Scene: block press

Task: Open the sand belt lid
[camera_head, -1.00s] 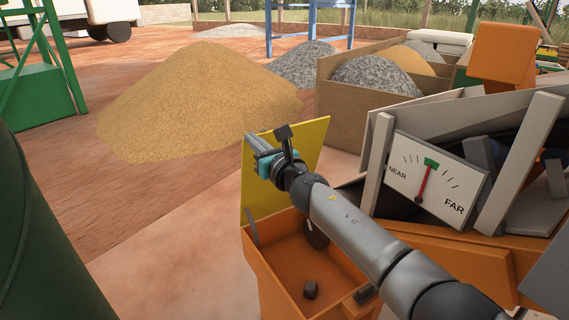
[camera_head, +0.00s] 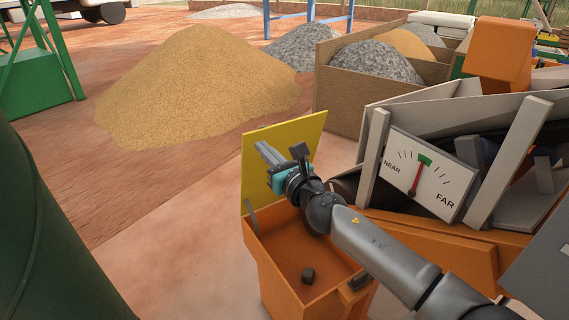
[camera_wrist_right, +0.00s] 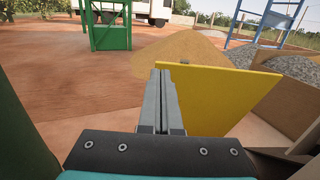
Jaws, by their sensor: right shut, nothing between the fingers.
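The sand belt lid appears to be the yellow panel (camera_head: 298,136), which stands raised at the back of an orange box (camera_head: 262,262). The box is open at the top, and a small dark block (camera_head: 308,275) shows inside it. My right gripper (camera_head: 262,148) is shut and empty, in front of the yellow panel in the head view. In the right wrist view the two grey fingers (camera_wrist_right: 161,88) are together, with the yellow panel (camera_wrist_right: 235,95) behind and to their right. I cannot tell whether the fingers touch the panel. My left gripper is not in view.
A NEAR–FAR dial (camera_head: 428,176) with a red needle is on the machine at right. A sand pile (camera_head: 190,88) and wooden bins (camera_head: 340,100) of gravel lie behind. A dark green rounded body (camera_head: 45,240) fills the lower left. Open ground lies left of the box.

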